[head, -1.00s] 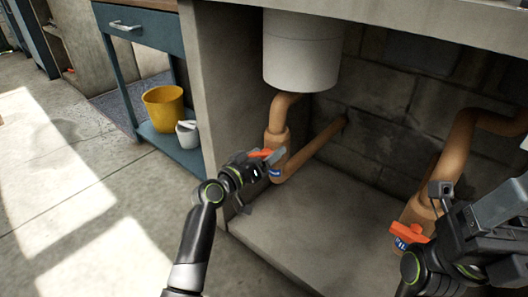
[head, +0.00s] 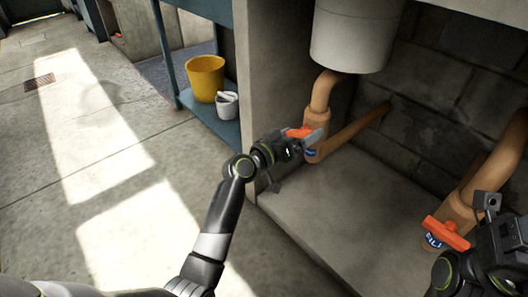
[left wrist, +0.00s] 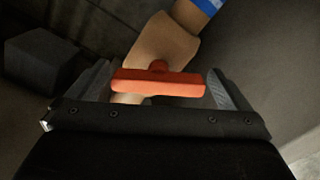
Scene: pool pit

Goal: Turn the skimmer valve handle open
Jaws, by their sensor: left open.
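The left valve has an orange handle (head: 299,132) on a tan pipe (head: 317,123) under a white canister, with a blue label whose text is too small to read. My left gripper (head: 308,140) is at this handle. In the left wrist view the orange handle (left wrist: 158,82) lies crosswise between the open fingers (left wrist: 160,90), its left end close to the left finger and a gap at its right end. My right gripper is at the picture's right edge beside a second valve; its fingers cannot be made out.
The second valve has an orange handle (head: 446,233) and a blue label that seems to read "FILL". A concrete side wall (head: 252,75) stands just left of the left valve. A yellow bucket (head: 205,78) and a small white pail (head: 227,104) stand on a blue shelf.

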